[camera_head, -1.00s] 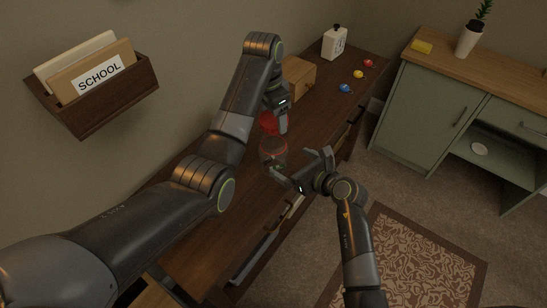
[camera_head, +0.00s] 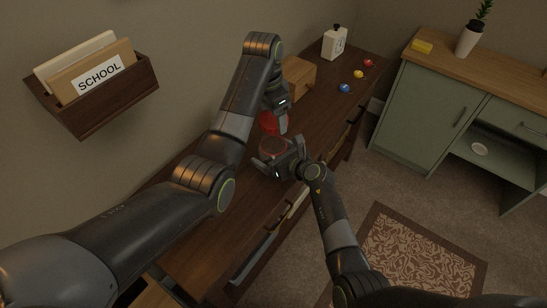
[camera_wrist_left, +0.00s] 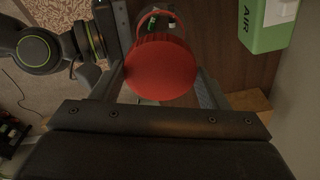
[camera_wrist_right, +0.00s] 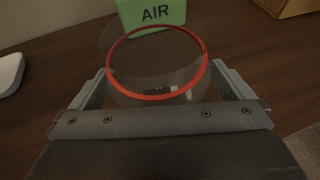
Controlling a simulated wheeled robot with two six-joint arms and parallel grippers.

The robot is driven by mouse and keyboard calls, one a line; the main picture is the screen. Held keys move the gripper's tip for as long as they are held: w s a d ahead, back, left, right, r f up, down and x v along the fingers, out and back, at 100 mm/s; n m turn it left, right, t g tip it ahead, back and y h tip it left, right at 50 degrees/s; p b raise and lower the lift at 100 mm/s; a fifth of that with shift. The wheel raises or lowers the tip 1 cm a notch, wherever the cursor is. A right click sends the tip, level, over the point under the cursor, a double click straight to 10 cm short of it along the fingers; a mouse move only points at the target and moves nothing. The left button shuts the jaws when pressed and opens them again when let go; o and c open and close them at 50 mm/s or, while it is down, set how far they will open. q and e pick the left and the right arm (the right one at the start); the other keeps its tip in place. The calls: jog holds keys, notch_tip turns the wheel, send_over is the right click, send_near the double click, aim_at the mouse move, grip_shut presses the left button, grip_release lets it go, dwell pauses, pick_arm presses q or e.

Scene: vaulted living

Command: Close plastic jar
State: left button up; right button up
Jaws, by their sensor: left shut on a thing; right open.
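The clear plastic jar (camera_head: 272,147) stands upright on the brown desk, with a red ring at its open mouth. It also shows in the right wrist view (camera_wrist_right: 158,92). My right gripper (camera_head: 270,165) is open, with its fingers on either side of the jar. My left gripper (camera_head: 277,122) is shut on the red lid (camera_head: 267,122), just beyond the jar and apart from it. The lid fills the middle of the left wrist view (camera_wrist_left: 160,70), with part of the jar's red rim behind it.
A green box marked AIR (camera_wrist_right: 150,14) stands close behind the jar. A wooden box (camera_head: 299,78), a white timer-like object (camera_head: 334,43) and small red, yellow and blue items lie farther along the desk (camera_head: 315,105). A white object (camera_wrist_right: 8,74) is left of the jar.

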jog(key=c, duration=1.4)
pick_arm(q)
jog(key=shift+f, duration=2.5)
jog(key=shift+f, duration=0.9)
jog(key=shift+f, duration=0.5)
